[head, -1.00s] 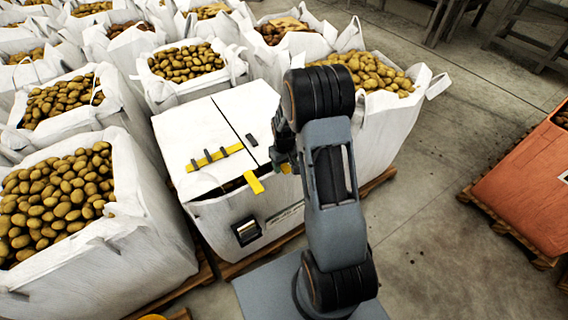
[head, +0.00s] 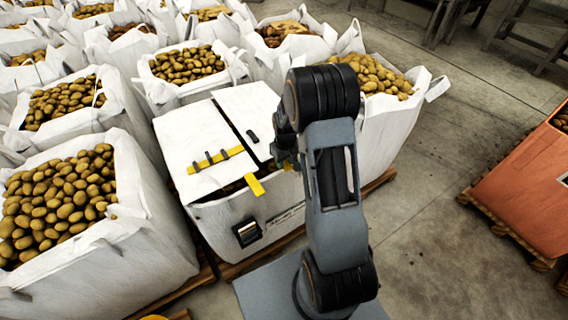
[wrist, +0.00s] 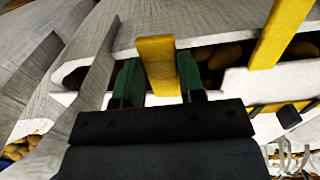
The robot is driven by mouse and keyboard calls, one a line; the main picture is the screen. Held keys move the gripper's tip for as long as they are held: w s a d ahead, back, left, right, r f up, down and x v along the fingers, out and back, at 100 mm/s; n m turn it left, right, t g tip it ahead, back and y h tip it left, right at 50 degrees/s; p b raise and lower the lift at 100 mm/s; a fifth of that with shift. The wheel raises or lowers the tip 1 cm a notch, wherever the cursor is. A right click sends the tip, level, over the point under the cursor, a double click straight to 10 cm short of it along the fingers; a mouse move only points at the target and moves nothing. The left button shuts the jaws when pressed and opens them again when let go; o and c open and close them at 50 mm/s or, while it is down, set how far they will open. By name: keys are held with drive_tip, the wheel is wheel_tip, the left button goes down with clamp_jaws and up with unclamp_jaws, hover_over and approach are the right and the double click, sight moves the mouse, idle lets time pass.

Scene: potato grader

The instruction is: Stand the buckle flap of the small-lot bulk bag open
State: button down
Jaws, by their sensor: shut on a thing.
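The white bulk bag (head: 222,215) stands in the middle of the head view with two white top flaps. The left flap (head: 185,133) carries a yellow strip with black loops and a yellow tab (head: 255,184) at its front edge. The right flap (head: 243,105) carries a small black piece (head: 252,136). My gripper (wrist: 158,85), with green fingers, is shut on a yellow pull tab (wrist: 156,62) at the right flap's front edge. That flap is slightly raised, with potatoes showing under its edge in the wrist view. My arm hides part of it.
Open white bags of potatoes crowd the left, back and right, including a near-left bag (head: 130,215) and one behind my arm (head: 388,125). An orange container (head: 520,190) stands on a pallet at far right. The concrete floor (head: 440,170) between is clear.

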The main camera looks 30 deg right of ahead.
drive_tip(key=c, duration=0.7)
unclamp_jaws()
drive_tip(key=shift+d, duration=0.15)
wheel_tip(320, 180, up, 14)
drive_tip(key=shift+f+b, duration=0.1)
drive_tip(key=shift+b, duration=0.3)
